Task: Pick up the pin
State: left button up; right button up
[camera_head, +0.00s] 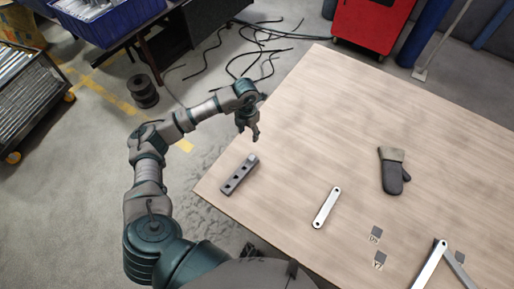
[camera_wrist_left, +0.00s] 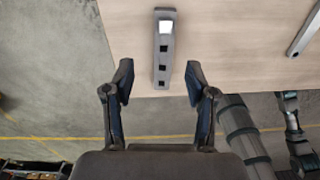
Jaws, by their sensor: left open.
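A dark grey bar (camera_head: 238,176) with a row of holes lies near the left edge of the table. A lighter grey piece at its far end, which looks like the pin (camera_head: 252,159), sits in or on the bar; how deep I cannot tell. In the left wrist view the bar (camera_wrist_left: 162,65) runs up from the table edge, and the pin (camera_wrist_left: 165,28) shows as a bright square top at its far end. My left gripper (camera_head: 248,134) is open and empty, above and beyond the bar in the head view. Its fingers (camera_wrist_left: 160,70) appear either side of the bar's near end in the wrist view.
A pale link with two holes (camera_head: 326,207) lies right of the bar. A grey glove (camera_head: 393,172), small dark labelled squares (camera_head: 376,232) and a hinged metal strip (camera_head: 430,265) lie further right. The wooden table (camera_head: 330,110) is clear toward the back.

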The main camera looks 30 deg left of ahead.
pick_arm(q)
send_over(251, 158)
notch_tip(251, 158, down, 7)
notch_tip(251, 158, down, 2)
jog(key=shift+a, duration=0.1)
jog(key=shift+w+a+f, duration=0.1)
jog(key=shift+a+f, duration=0.15)
jog(key=shift+f, duration=0.4)
jog(key=shift+a+f, duration=0.25)
jog(key=shift+f, duration=0.35)
jog(key=f, duration=0.1)
jog(key=d+f, duration=0.1)
jog(key=f, duration=0.2)
jog(key=shift+d+f, duration=0.2)
jog(key=shift+d, duration=0.05)
jog(key=shift+d+f, duration=0.1)
jog(key=shift+f, duration=0.1)
jog(key=shift+a, duration=0.25)
jog(key=c, duration=0.6)
jog(key=shift+a, duration=0.15)
grip_shut()
pick_arm(e)
jog(key=shift+s+d+r, duration=0.1)
jog(key=shift+s+d, duration=0.5)
jog(key=shift+s, duration=0.2)
